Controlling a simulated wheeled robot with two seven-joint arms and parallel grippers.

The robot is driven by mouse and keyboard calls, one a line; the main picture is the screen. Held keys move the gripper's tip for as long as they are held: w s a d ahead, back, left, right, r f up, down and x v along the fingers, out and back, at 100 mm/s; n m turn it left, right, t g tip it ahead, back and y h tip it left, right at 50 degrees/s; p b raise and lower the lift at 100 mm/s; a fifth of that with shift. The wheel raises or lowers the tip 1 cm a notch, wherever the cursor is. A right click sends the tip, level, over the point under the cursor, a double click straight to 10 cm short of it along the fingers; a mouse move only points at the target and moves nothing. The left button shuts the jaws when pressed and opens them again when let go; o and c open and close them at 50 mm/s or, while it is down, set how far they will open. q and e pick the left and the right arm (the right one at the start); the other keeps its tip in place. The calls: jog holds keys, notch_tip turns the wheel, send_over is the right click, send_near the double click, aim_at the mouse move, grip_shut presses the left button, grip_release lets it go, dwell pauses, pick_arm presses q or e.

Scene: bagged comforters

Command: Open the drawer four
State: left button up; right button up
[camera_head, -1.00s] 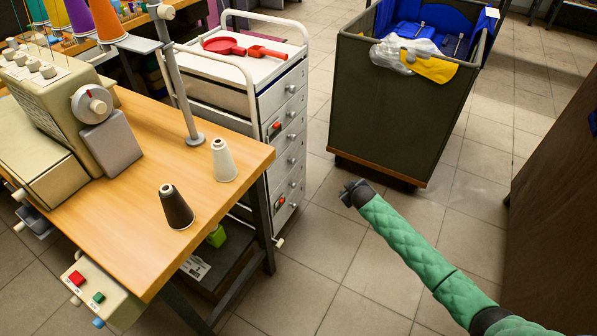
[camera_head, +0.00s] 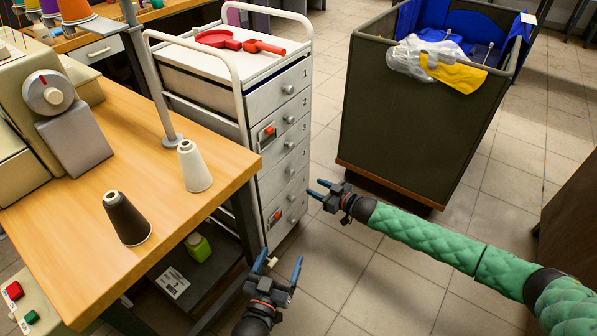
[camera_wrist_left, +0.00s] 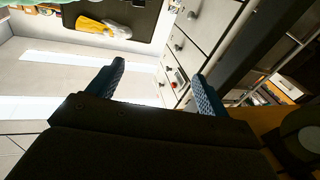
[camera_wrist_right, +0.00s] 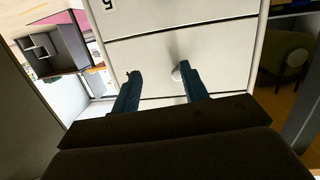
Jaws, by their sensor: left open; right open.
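A white drawer cabinet (camera_head: 240,150) stands in the middle of the head view with several stacked drawers, all flush and closed. The fourth drawer from the top (camera_head: 278,179) has a round knob (camera_head: 290,171); its label is too small to read. My right gripper (camera_head: 316,188) is open and empty beside the lower drawer fronts. In the right wrist view a knob (camera_wrist_right: 177,72) on a drawer front shows by the right finger, with a label like a 5 at the top. My left gripper (camera_head: 281,257) is open and empty, low in front of the cabinet.
A wooden sewing table (camera_head: 90,220) with a white cone (camera_head: 194,167) and a dark cone (camera_head: 127,220) stands at left, close to my left gripper. A dark bin (camera_head: 410,130) stands behind my right arm. Red tools (camera_head: 240,42) lie on the cabinet top. Floor between is clear.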

aim_at(294, 173)
jog(key=w+a+r+y, duration=0.1)
jog(key=a, duration=0.1)
jog(key=w+a+r+m, duration=0.1)
jog(key=a, duration=0.1)
jog(key=a+r+y, duration=0.1)
jog(key=a, duration=0.1)
jog(key=shift+w+a+r+m+y+b, duration=0.2)
jog(key=shift+w+a+m+y+b, duration=0.1)
jog(key=shift+w+a+b, duration=0.1)
pick_arm(q)
notch_tip(294, 173, up, 12)
jog(key=s+a+t, duration=0.1)
jog(key=t, duration=0.4)
jog(key=shift+h, duration=0.4)
pick_arm(e)
jog(key=shift+w+a, duration=0.35)
jog(key=shift+a, duration=0.05)
pick_arm(q)
jog(key=shift+s+a+r, duration=0.1)
pick_arm(e)
jog(key=shift+c, duration=0.2)
grip_shut()
